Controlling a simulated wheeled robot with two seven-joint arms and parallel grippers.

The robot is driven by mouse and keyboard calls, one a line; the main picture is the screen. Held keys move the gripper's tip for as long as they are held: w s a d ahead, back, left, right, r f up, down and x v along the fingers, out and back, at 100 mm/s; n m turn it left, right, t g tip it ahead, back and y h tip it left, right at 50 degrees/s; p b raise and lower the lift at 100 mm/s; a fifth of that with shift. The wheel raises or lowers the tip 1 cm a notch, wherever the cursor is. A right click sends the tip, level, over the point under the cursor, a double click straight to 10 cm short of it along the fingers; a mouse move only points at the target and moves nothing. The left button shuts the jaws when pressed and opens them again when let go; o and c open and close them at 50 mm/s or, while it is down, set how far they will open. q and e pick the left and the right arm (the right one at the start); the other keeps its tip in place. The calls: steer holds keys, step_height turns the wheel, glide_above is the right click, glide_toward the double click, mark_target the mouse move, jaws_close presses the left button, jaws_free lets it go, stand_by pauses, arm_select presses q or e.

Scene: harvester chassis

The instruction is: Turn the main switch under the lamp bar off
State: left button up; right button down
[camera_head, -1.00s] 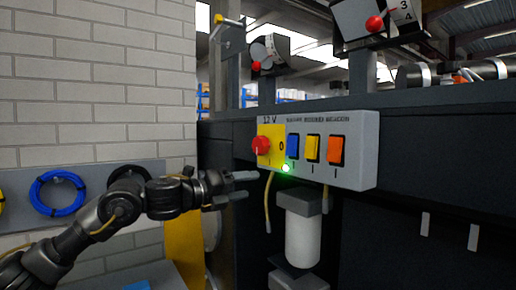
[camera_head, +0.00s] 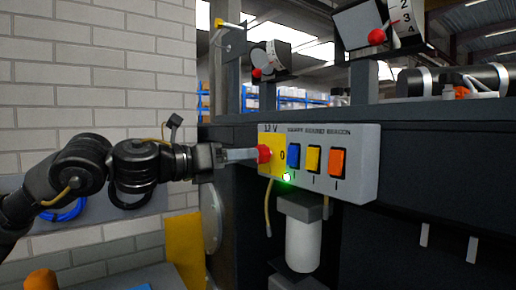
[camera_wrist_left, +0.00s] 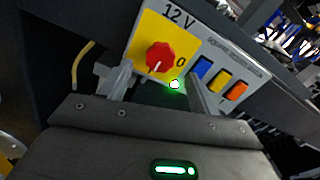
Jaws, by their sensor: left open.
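The main switch is a red rotary knob (camera_head: 264,154) on a yellow plate marked 12 V and 0, at the left end of a grey switch box (camera_head: 361,165). The knob also shows in the left wrist view (camera_wrist_left: 160,57), with a white pointer mark at its lower edge, away from the 0. My left gripper (camera_head: 254,154) is at the knob in the head view. In the left wrist view its two fingers (camera_wrist_left: 158,80) are apart, one on each side below the knob. Contact cannot be told. A green light (camera_head: 287,177) is lit below the plate. My right gripper is out of view.
Blue, yellow and orange rocker switches (camera_head: 312,159) sit right of the knob on the same box. A white cylinder (camera_head: 303,243) hangs below, with a thin yellow cable (camera_head: 268,210) beside it. Levers with red knobs stand above. A brick wall is at left.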

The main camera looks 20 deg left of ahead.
mark_target(262, 154)
arm_select(q)
steer(key=shift+p+x, duration=1.05)
steer(key=shift+x, duration=1.85)
steer(key=shift+c, duration=0.2)
steer(key=c, duration=0.9)
